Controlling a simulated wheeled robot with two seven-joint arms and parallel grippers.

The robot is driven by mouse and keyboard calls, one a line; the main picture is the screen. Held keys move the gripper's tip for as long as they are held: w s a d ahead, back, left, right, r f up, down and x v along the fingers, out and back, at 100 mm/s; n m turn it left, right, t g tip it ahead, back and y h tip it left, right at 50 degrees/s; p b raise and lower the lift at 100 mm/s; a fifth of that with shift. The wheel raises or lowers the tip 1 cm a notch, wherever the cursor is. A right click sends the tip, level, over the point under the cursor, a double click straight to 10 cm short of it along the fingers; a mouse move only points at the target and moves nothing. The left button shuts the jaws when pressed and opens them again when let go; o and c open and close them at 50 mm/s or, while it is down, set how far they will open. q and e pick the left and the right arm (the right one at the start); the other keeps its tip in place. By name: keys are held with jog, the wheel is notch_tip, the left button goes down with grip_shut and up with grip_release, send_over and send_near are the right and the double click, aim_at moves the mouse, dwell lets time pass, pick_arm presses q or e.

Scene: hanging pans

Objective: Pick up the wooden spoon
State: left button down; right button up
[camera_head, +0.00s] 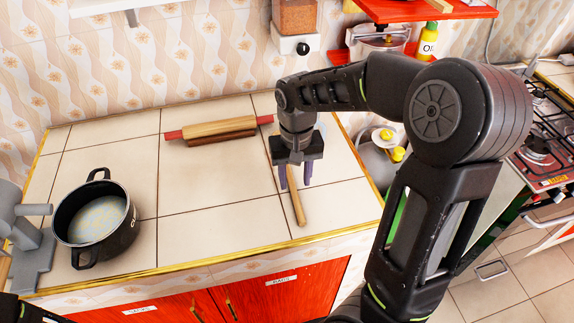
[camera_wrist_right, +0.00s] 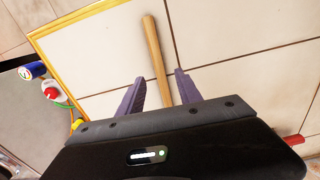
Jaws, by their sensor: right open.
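The wooden spoon (camera_head: 298,203) lies on the tiled counter; its handle points toward the front edge in the head view. My right gripper (camera_head: 296,182) is open above it, with its two purple fingers on either side of the handle. In the right wrist view the spoon handle (camera_wrist_right: 153,52) runs between the open fingers (camera_wrist_right: 160,88); its other end is hidden behind the gripper body. I cannot tell whether the fingers touch the counter.
A black pot (camera_head: 127,227) stands on the counter's left part. A rolling pin (camera_head: 217,127) lies toward the back. A sink (camera_head: 376,165) is to the right of the counter, and a stove (camera_head: 543,150) is at the far right. The counter's front middle is clear.

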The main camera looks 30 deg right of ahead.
aim_at(295, 193)
notch_tip(295, 193, down, 4)
jog(key=shift+f+p, duration=0.2)
jog(key=shift+p, duration=0.15)
dwell(0.4)
grip_shut()
dwell(0.4)
